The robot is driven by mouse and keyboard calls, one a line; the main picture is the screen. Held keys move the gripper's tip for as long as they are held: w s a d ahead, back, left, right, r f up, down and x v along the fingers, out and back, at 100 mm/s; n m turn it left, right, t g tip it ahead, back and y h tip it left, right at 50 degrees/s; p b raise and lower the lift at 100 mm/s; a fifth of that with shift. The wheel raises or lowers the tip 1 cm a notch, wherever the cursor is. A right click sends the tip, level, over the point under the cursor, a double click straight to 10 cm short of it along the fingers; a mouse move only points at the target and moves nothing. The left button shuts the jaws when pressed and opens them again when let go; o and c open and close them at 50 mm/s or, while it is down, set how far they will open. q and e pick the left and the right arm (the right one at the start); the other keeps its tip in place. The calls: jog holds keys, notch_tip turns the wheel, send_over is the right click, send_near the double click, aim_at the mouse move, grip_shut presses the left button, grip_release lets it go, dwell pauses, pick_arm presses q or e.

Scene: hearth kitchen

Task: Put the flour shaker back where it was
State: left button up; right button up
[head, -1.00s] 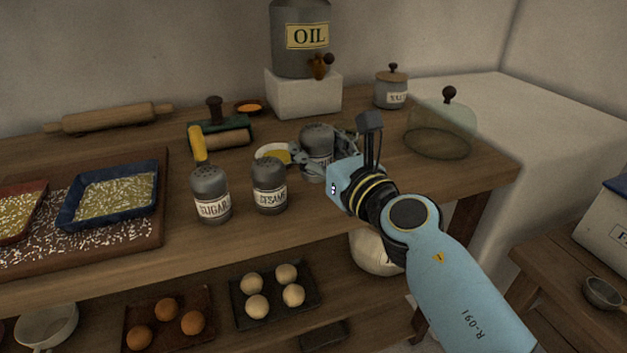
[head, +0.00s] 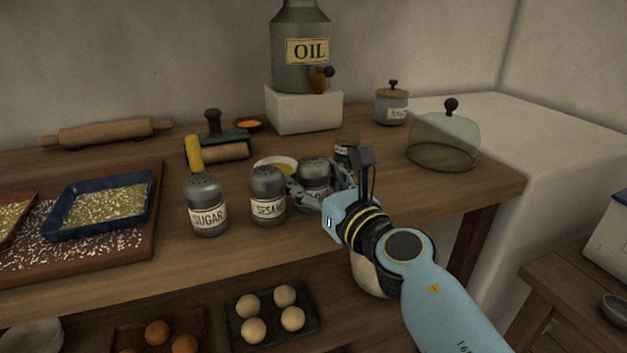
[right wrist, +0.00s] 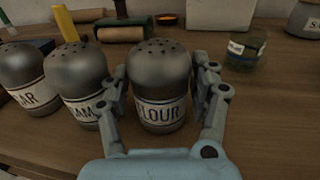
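The flour shaker (head: 314,172), grey with a perforated domed top, is at the right end of a row with the sesame shaker (head: 267,191) and the sugar shaker (head: 206,205). In the right wrist view the flour shaker (right wrist: 160,85) is upright, with part of its label showing between the fingers. My right gripper (head: 319,190) has one finger on each side of it, seemingly touching. Its base is at about counter height; I cannot tell whether it rests on the wood. The sesame shaker stands close beside the left finger. My left gripper is not in view.
A small labelled jar (right wrist: 245,50) stands behind and right of the flour shaker.

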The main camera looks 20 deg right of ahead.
jog(key=shift+r, duration=0.15)
jog(key=s+d, duration=0.2)
jog(key=s, duration=0.9)
jog(key=s+d+f+m+g+h, duration=0.1)
jog(key=s+d+f+m+g, duration=0.15)
jog(key=s+f+m, duration=0.65)
jog(key=d+f+m+g+h+b, duration=0.1)
jog(key=d+f+m+g, duration=0.3)
jog(key=f, duration=1.1)
jog(key=s+d+f+m+g+h, duration=0.15)
jog(key=s+f+m, duration=0.35)
jog(key=f+m, duration=0.5)
jog(key=s+d+f+m+g, duration=0.1)
jog(key=s+f+m+g, duration=0.2)
jog(key=s, duration=0.7)
jog(key=s+d+f+m+g, duration=0.2)
jog(key=s+f+m+g, duration=0.1)
jog(key=s+f+m, duration=0.4)
jog(key=s+d+f+m+g, duration=0.1)
jog(key=s+f+m+g, duration=0.2)
jog(key=s+f, duration=0.4)
jog(key=s+m, duration=0.1)
jog(key=s, duration=0.4)
jog(key=shift+s+d+f+m+h, duration=0.3)
jog(key=shift+f+m+h, duration=0.05)
jog(key=shift+f+m, duration=0.05)
